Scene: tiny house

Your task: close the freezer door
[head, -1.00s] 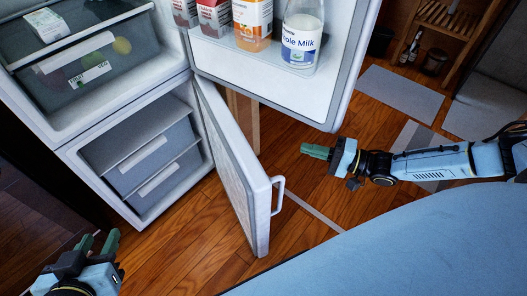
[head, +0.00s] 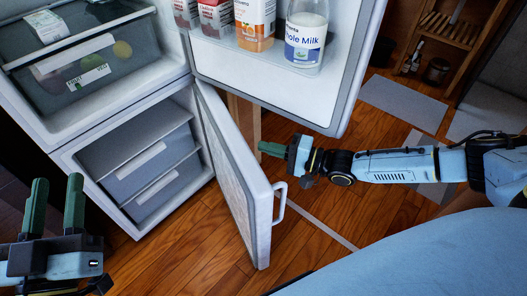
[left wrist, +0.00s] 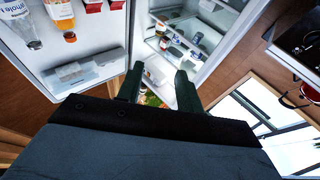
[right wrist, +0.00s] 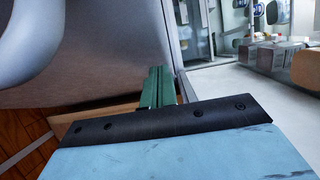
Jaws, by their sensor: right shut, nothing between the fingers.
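The freezer door (head: 240,180), the lower white door with a handle (head: 281,203), stands wide open in the head view. Behind it is the open freezer compartment (head: 150,155) with grey drawers. My right gripper (head: 272,149) is shut and empty, just right of the freezer door's outer side and below the upper door. In the right wrist view its green fingers (right wrist: 160,85) are together near a grey panel, with a blurred handle at the upper left. My left gripper (head: 55,205) is open and empty at the lower left, in front of the fridge's left side; its fingers show apart in the left wrist view (left wrist: 160,85).
The upper fridge door (head: 280,90) is also open, with milk (head: 305,35) and cartons on its shelf. It hangs above my right gripper. Wooden floor (head: 190,250) is clear in front. Grey mats (head: 405,103) and a wooden shelf (head: 445,40) are at the right.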

